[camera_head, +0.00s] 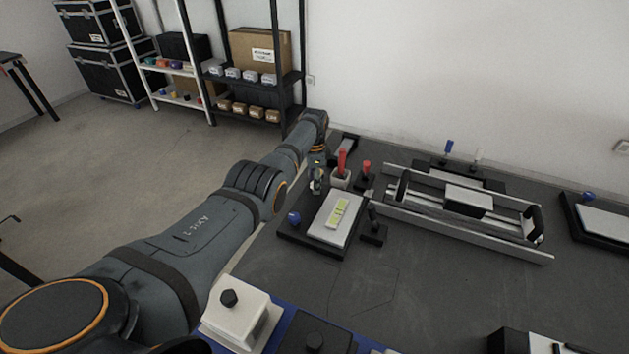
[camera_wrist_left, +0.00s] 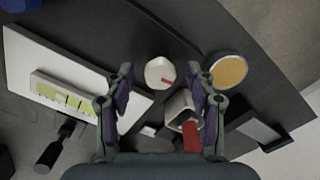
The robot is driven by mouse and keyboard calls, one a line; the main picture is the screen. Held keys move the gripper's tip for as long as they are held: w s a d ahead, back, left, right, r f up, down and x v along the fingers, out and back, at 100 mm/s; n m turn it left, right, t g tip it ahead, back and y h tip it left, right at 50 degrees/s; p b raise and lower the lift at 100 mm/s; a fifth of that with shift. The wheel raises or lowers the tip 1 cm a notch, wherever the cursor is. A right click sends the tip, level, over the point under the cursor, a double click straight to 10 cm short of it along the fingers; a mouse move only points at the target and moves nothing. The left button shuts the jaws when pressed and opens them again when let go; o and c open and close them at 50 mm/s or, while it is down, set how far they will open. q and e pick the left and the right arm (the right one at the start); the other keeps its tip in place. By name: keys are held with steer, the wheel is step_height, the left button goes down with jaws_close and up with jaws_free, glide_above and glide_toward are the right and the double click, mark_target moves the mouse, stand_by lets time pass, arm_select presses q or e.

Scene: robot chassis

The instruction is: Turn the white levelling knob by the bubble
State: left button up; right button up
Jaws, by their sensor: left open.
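The white levelling knob (camera_wrist_left: 160,72) has a short red mark and stands beside the white plate (camera_wrist_left: 75,68) that bears the yellow-green bubble level (camera_wrist_left: 62,98). The level also shows in the head view (camera_head: 338,214). My left gripper (camera_wrist_left: 160,78) is open and points down at the knob. In the wrist picture the knob appears between the two fingertips, with a gap on each side. I cannot tell how high the fingertips are above it. In the head view my left gripper (camera_head: 317,180) is at the plate's far edge and largely hides the knob. My right gripper is not in view.
A white holder (camera_wrist_left: 180,107) with a red-handled item (camera_head: 343,161) stands close beside the left gripper. A round yellow disc (camera_wrist_left: 228,70) lies nearby. A blue knob (camera_head: 293,217) is at the plate's left. A rail fixture (camera_head: 468,204) stands right; the table's front middle is clear.

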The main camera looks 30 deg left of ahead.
arm_select(q)
steer(key=shift+r, duration=0.1)
step_height(320, 180, up, 12)
stand_by(0.7)
